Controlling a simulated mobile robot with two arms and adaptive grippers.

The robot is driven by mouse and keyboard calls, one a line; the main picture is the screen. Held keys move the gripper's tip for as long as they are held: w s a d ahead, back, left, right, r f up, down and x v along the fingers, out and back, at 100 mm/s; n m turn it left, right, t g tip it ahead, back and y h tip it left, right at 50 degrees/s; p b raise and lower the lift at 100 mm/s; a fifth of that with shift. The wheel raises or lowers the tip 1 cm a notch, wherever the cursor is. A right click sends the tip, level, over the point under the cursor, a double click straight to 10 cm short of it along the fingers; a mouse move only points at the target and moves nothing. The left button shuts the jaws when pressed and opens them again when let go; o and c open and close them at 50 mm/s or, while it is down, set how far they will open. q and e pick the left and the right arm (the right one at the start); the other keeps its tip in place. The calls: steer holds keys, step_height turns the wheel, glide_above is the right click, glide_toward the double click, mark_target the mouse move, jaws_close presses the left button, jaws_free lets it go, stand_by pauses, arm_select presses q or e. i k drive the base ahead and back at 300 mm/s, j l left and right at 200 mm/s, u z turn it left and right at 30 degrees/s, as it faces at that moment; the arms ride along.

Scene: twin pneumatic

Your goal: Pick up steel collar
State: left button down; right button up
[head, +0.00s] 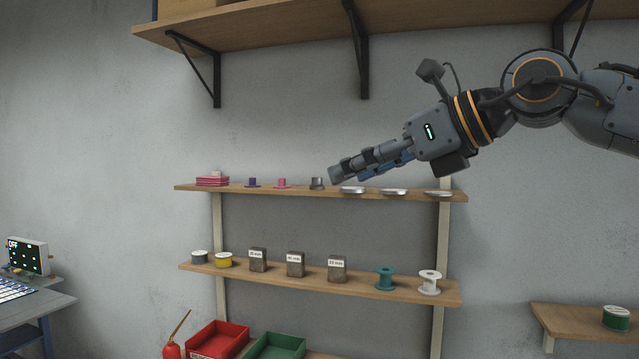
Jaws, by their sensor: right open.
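A small grey metal piece (317,183), which looks like the steel collar, stands on the upper board of the wall shelf (230,190). It is to the right of a pink piece. My right gripper (350,173) reaches in from the right, its fingers pointing left and slightly down. The fingers are open, with nothing visible between them. The fingertips are just right of the grey piece and appear slightly above it; I cannot tell whether they touch. My left gripper is not in view.
Shallow metal dishes (395,191) sit on the same board below my gripper. Pink (282,183) and purple (253,183) pieces stand left of the grey piece. Spools (385,278) and labelled blocks (296,264) fill the lower board. A bracketed shelf (290,25) hangs overhead.

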mark_target(317, 182)
steer(key=i+l, duration=0.1)
steer(key=i, duration=0.35)
steer(key=i+l, duration=0.15)
steer(key=i, duration=0.3)
steer(key=i+l, duration=0.1)
steer(key=i, duration=0.4)
